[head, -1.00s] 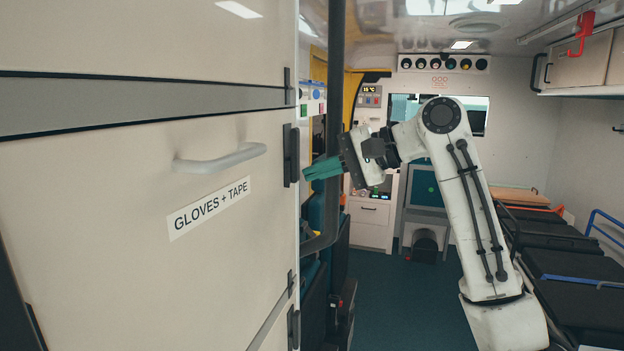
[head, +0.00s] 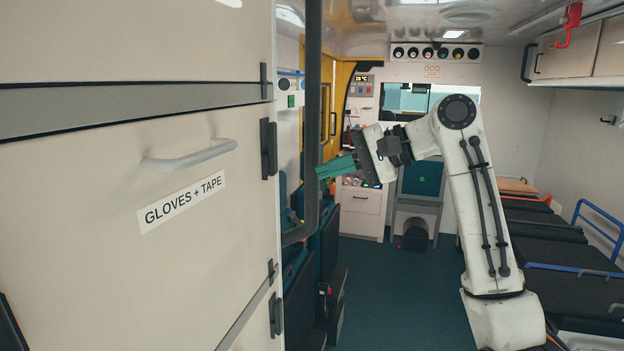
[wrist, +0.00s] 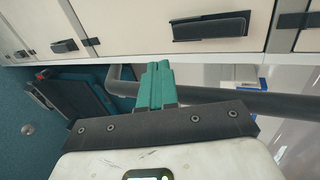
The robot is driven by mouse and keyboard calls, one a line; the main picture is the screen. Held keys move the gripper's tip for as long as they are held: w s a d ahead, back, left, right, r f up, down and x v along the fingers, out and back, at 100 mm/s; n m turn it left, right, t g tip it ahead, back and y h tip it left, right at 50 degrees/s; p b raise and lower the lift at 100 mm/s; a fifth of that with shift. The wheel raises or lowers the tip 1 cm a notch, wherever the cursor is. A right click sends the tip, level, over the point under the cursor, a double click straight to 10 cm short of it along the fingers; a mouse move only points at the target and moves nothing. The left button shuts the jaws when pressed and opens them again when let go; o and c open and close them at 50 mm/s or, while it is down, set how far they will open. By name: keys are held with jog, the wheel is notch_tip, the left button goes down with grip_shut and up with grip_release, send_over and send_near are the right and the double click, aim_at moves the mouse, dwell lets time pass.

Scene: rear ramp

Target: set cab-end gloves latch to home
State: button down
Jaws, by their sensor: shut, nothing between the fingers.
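The gloves cabinet door (head: 190,270), labelled GLOVES + TAPE, fills the left of the head view and looks closed. A dark upright latch (head: 268,148) sits at its right edge, beside the pale handle (head: 190,157). My gripper (head: 320,171) has its teal fingers shut and empty, pointing left at about the latch's height and clear of it. In the wrist view the shut fingers (wrist: 157,70) point toward a pale panel with a dark latch (wrist: 210,26). I cannot tell for sure which latch is the cab-end one, nor its setting.
A dark vertical pole (head: 313,110) stands between the cabinet edge and my gripper, close to the fingertips. A smaller dark fitting (head: 275,315) is lower on the cabinet edge. A stretcher (head: 545,235) lines the right. Green floor (head: 385,290) is open in the middle.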

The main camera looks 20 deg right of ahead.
jog(key=b+v, duration=0.1)
jog(key=v, duration=0.6)
jog(key=shift+s+d, duration=0.2)
jog(key=shift+s, duration=0.15)
jog(key=s+a+f+h, duration=0.1)
jog(key=s+f, duration=0.1)
jog(key=f, duration=0.9)
jog(key=s+a+f+n+g+h, duration=0.1)
jog(key=s+a+f+h, duration=0.15)
jog(key=f, duration=0.85)
jog(key=s+f, duration=0.3)
jog(key=f, duration=0.8)
jog(key=s+a+f+n+g+h, duration=0.1)
jog(key=s+f+n+g+h, duration=0.15)
jog(key=s+f, duration=1.2)
jog(key=s+d+f+n+g+h, duration=0.1)
jog(key=s+d+f+h, duration=0.1)
jog(key=s, duration=0.9)
jog(key=s+d+f+n+g+h, duration=0.2)
jog(key=s+f, duration=0.3)
jog(key=s, duration=0.6)
jog(key=shift+s+h, duration=0.4)
jog(key=shift+h, duration=0.2)
jog(key=shift+f+n, duration=0.1)
jog(key=shift+n, duration=0.15)
